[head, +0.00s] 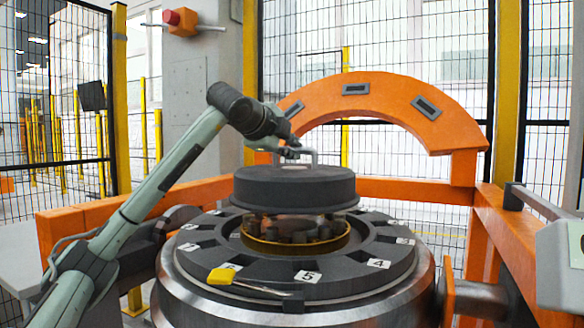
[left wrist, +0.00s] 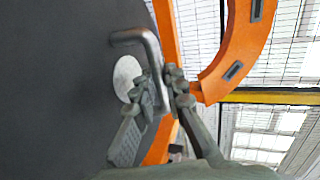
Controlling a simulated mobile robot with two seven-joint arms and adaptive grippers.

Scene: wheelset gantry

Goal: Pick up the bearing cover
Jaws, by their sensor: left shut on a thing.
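The bearing cover (head: 295,188) is a dark grey round lid with a metal handle on top. In the head view it hangs level above the hub opening, with a gap below it. My left gripper (head: 290,150) is above the cover and shut on its handle. In the left wrist view the fingers (left wrist: 168,92) close around one leg of the handle (left wrist: 140,36), and the cover's dark top (left wrist: 50,90) with a pale round disc fills the left side. My right gripper is not in view.
Below is the wheel hub (head: 300,290) with numbered slots and a brass-coloured ring (head: 258,244). A yellow-handled tool (head: 222,275) lies on its front left rim. An orange arch (head: 440,125) stands close behind. Orange rails and wire fencing surround the station.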

